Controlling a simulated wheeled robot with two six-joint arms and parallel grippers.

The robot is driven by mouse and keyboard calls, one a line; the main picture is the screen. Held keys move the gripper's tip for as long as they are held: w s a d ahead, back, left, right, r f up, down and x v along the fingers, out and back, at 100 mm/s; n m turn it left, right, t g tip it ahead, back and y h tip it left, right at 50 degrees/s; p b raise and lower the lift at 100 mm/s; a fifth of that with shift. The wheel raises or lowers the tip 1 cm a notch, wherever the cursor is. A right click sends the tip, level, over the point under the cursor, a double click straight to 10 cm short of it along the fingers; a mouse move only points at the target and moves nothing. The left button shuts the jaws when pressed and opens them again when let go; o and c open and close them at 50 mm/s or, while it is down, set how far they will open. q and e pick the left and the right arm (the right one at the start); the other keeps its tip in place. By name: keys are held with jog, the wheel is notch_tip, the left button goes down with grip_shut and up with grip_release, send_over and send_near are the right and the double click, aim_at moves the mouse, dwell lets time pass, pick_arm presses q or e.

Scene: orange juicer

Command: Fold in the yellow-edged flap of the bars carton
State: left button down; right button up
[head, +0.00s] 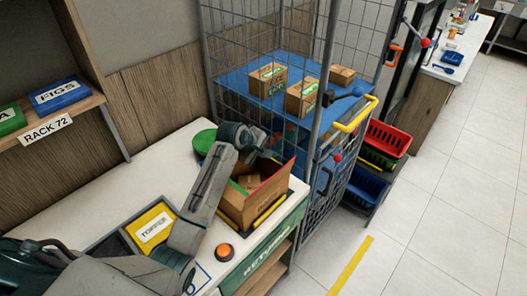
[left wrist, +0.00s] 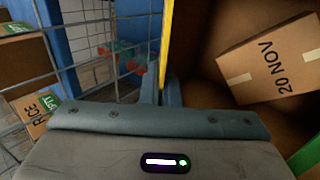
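The open bars carton (head: 238,208) stands on the white counter, with a smaller box inside. That box shows in the left wrist view (left wrist: 262,68), marked "20 NOV". A red-edged flap (head: 272,183) stands up on the carton's right side. The yellow-edged flap (left wrist: 166,38) stands upright, seen nearly edge-on, in the left wrist view. My left gripper (left wrist: 161,92) is at this flap's edge, with its fingertips close together. I cannot tell whether they grip the flap or only touch it. In the head view my left gripper (head: 264,150) is at the carton's far side. My right gripper is out of view.
A wire cage trolley (head: 322,150) with a blue shelf of small boxes (head: 267,80) stands close behind the carton. A green round thing (head: 204,141) is to its left. An orange button (head: 224,252) and a yellow "TOFFEE" box (head: 153,228) are nearer. The counter's left part is clear.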

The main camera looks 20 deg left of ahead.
pick_arm(q)
jog(key=shift+s+a+f+t+h+b, duration=0.15)
jog(key=shift+f+t+h+b, duration=0.1)
jog(key=shift+t+b, duration=0.35)
jog(key=shift+s+f+t+h+b, duration=0.2)
jog(key=shift+t+h+b, duration=0.15)
jog(key=shift+t, duration=0.4)
jog(key=shift+s+a+f+t+h+b, duration=0.1)
jog(key=shift+s+f+t+h+b, duration=0.1)
jog(key=shift+t+b, duration=0.4)
jog(key=c, duration=1.6)
grip_release()
jog(key=shift+c, duration=0.2)
